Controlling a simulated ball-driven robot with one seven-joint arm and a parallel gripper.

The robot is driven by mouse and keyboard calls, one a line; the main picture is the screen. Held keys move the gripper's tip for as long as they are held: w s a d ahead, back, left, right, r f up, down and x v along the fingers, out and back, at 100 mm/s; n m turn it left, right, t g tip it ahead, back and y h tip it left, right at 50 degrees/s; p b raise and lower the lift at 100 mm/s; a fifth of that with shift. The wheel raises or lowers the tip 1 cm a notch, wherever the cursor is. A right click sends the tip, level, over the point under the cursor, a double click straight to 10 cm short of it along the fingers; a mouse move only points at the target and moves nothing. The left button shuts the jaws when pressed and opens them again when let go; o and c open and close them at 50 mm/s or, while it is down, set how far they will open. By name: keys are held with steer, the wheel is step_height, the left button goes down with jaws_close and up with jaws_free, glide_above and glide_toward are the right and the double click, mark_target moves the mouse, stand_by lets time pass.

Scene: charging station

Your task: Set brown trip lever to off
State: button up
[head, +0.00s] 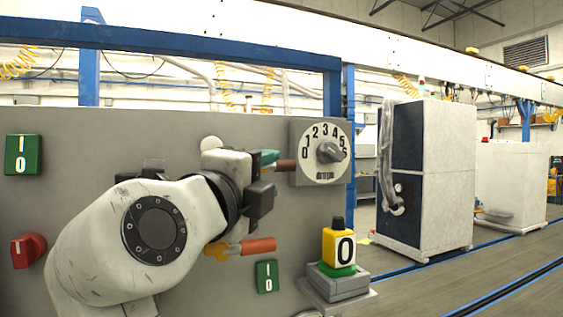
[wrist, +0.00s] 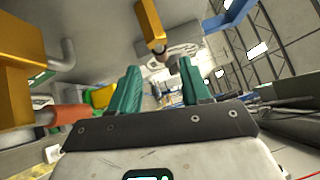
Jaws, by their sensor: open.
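The brown trip lever's handle (head: 285,165) sticks out to the right in the head view, beside the amps dial. Its mount is hidden behind my arm. My gripper (head: 268,157) is at this lever, with one green finger showing just left of the handle. In the wrist view my gripper (wrist: 158,88) has its two green fingers spread apart with nothing held. Ahead of the gap is a gold bracket with a small brownish end (wrist: 160,57), which looks like the brown lever. I cannot tell whether a finger touches it.
An orange lever (head: 258,245) sits lower on the grey panel (head: 90,125), near a green I/0 plate (head: 267,277). It shows left in the wrist view (wrist: 66,115). The amps dial (head: 322,152) is right of the gripper. A yellow 0 block (head: 338,249) stands lower right; a red knob (head: 28,250) is left.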

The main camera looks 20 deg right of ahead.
mark_target(279, 168)
steer(key=p+x, duration=0.1)
steer(key=x, duration=0.4)
steer(key=shift+w+d, duration=0.2)
steer(key=shift+w, duration=0.05)
jaws_close()
stand_by(0.4)
